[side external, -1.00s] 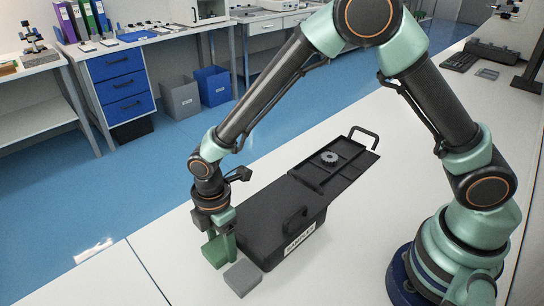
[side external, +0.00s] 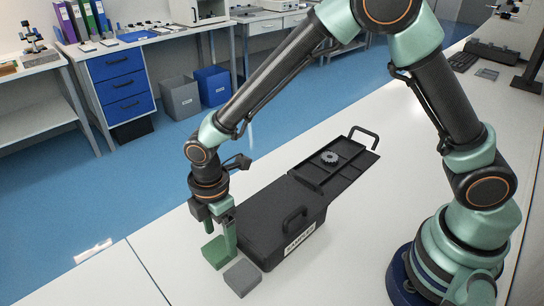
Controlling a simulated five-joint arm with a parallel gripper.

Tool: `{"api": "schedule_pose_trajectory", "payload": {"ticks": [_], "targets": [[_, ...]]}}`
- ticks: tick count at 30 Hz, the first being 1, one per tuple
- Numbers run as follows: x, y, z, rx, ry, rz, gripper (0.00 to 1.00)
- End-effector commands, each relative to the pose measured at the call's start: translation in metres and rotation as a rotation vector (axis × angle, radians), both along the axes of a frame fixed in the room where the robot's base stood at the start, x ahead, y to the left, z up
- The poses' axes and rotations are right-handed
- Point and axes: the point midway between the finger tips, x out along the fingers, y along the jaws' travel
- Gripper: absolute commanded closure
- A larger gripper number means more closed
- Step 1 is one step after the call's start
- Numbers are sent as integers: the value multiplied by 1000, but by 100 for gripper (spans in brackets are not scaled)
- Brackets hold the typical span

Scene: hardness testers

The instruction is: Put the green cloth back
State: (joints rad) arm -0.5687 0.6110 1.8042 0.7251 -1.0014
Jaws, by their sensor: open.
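The green cloth (side external: 214,253) looks like a small folded block and lies on the white table, left of the black case. My gripper (side external: 219,238) is just above it, pointing down, with its fingers apart. The other finger is on the left, above the cloth. I cannot tell whether either finger touches the cloth.
A grey block (side external: 242,277) lies close to the right of the cloth. The labelled black case (side external: 285,225) stands behind it, with a black tray (side external: 352,173) holding a gear (side external: 329,157).

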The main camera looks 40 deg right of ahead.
Motion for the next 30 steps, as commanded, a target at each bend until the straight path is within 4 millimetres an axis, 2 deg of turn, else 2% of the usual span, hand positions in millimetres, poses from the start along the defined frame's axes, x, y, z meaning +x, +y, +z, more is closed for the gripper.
{"api": "schedule_pose_trajectory", "payload": {"ticks": [3, 9, 19, 23, 30], "targets": [[1, 1, 27, 3, -5, 0, 19], [0, 0, 66, 2, -4, 0, 19], [1, -6, 98, 6, -10, -30, 19], [4, -30, 121, 33, -50, -174, 19], [-7, -109, 176, 129, -168, -642, 19]]}}
